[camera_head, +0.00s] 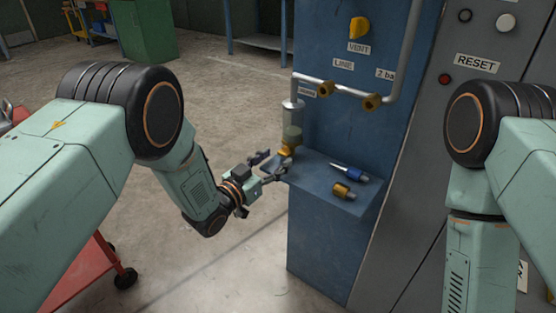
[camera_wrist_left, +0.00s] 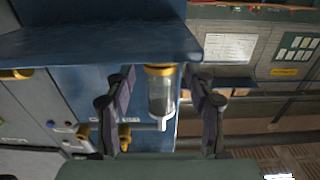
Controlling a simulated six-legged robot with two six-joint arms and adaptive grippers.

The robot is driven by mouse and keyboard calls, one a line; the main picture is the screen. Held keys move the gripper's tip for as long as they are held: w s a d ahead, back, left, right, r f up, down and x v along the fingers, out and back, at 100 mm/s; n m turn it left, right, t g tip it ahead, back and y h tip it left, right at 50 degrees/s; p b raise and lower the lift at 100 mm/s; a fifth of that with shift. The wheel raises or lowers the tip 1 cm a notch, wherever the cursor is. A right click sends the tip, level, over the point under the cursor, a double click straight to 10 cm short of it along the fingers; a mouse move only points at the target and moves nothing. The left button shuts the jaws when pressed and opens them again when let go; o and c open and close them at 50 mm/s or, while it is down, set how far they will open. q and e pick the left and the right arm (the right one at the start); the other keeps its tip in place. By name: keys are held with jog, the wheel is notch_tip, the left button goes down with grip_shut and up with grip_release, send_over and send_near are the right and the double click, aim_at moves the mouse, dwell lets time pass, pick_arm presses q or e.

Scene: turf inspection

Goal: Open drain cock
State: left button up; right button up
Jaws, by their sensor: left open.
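A clear cylindrical bowl (camera_head: 293,116) hangs from a grey pipe at the left edge of the blue panel, with a yellow-brass fitting (camera_head: 287,151) at its lower end. No separate drain cock handle can be made out. My left gripper (camera_head: 275,166) is open and empty in front of the fitting, close to the shelf's left edge. In the left wrist view, which looks turned over, the bowl (camera_wrist_left: 161,97) and its brass collar (camera_wrist_left: 158,70) appear between the two spread fingers; contact cannot be told. My right arm shows at the right, but its gripper is out of view.
A blue shelf (camera_head: 318,178) juts from the panel, holding a blue-handled tool (camera_head: 349,173) and a brass-and-blue fitting (camera_head: 344,191). Pipes with two brass valves (camera_head: 326,88) run above. A yellow knob (camera_head: 359,28) sits over the VENT label.

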aim_at(286, 152)
pick_arm(q)
jog(key=shift+x, duration=1.2)
